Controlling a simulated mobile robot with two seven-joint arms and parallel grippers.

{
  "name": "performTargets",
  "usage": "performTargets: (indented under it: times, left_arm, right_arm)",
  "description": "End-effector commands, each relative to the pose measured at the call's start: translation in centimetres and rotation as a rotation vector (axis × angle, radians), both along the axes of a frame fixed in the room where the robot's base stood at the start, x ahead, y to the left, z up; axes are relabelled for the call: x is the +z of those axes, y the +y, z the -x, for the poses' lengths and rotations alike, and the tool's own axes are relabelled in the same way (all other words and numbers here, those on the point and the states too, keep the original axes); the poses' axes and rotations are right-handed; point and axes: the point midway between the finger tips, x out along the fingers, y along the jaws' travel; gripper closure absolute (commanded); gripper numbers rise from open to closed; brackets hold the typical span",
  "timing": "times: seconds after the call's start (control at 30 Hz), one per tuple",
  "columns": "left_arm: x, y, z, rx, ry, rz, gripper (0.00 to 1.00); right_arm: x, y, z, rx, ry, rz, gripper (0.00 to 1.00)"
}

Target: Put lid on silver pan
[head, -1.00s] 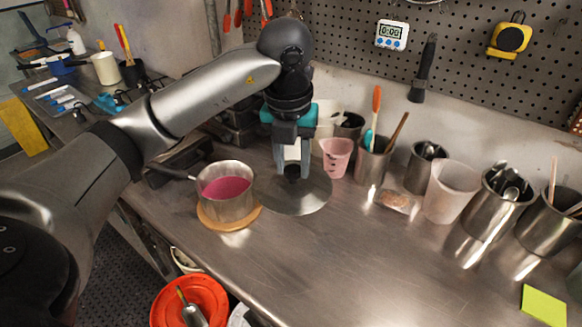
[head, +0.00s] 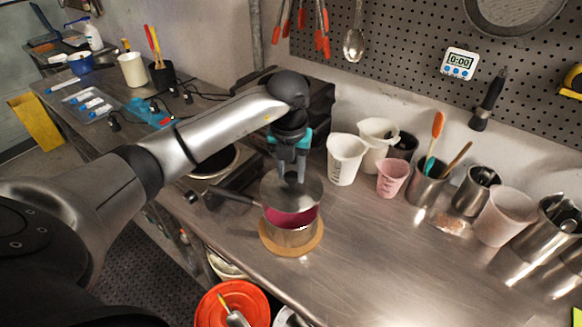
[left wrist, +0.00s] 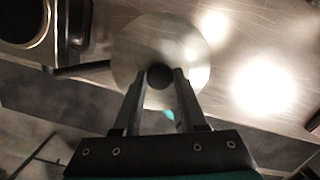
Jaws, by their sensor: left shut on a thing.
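The silver pan (head: 290,234) holds pink liquid and stands on a round wooden trivet (head: 318,243), its dark handle pointing left. My left gripper (head: 290,178) is shut on the black knob of the round metal lid (head: 307,194). The lid is above the pan and covers its back part in the head view; pink liquid shows below the lid's front edge, so the lid looks raised or tilted. In the left wrist view the lid (left wrist: 190,50) hides most of the pan, and the knob is between the fingers (left wrist: 160,80). My right gripper is not in view.
White measuring cups (head: 345,160) and a pink cup (head: 392,178) stand right of the lid. Steel containers with utensils (head: 428,186) line the wall. A dark burner unit (head: 222,170) is behind left. A red-orange bucket (head: 230,308) is below the table's front edge. The counter right of the pan is clear.

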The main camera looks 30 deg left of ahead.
Motion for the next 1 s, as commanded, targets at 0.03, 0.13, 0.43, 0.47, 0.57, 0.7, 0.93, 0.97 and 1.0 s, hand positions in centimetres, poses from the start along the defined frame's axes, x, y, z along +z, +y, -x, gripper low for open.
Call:
performTargets:
  times: [0.03,0.13,0.43,0.47,0.57,0.7,0.93,0.97,1.0]
  left_arm:
    - [-0.6,0.0,0.0,0.0,0.0,0.0,1.0]
    - [-1.4,0.0,0.0,0.001,0.0,0.0,1.0]
    - [-4.2,0.0,0.0,0.0,-0.001,0.0,1.0]
    - [-4.4,0.0,0.0,0.001,-0.001,0.0,1.0]
    - [-4.9,0.0,0.0,0.001,-0.001,0.0,1.0]
    - [-5.1,0.0,0.0,0.001,-0.001,0.0,1.0]
    - [-5.0,0.0,0.0,0.001,-0.001,0.0,1.0]
    - [-5.0,0.0,0.0,0.001,-0.001,0.0,1.0]
    - [-5.0,0.0,0.0,0.001,-0.001,0.0,1.0]
  right_arm:
    - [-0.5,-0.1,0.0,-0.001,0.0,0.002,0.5]
    - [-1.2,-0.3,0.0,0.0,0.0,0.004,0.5]
    - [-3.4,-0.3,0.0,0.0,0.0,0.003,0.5]
    - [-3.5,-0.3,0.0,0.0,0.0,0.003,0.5]
    - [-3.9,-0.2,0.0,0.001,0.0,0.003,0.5]
    - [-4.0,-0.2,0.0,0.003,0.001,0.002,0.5]
    - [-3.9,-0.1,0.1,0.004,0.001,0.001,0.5]
    - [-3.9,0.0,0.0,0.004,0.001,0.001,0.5]
    - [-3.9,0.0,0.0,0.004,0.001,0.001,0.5]
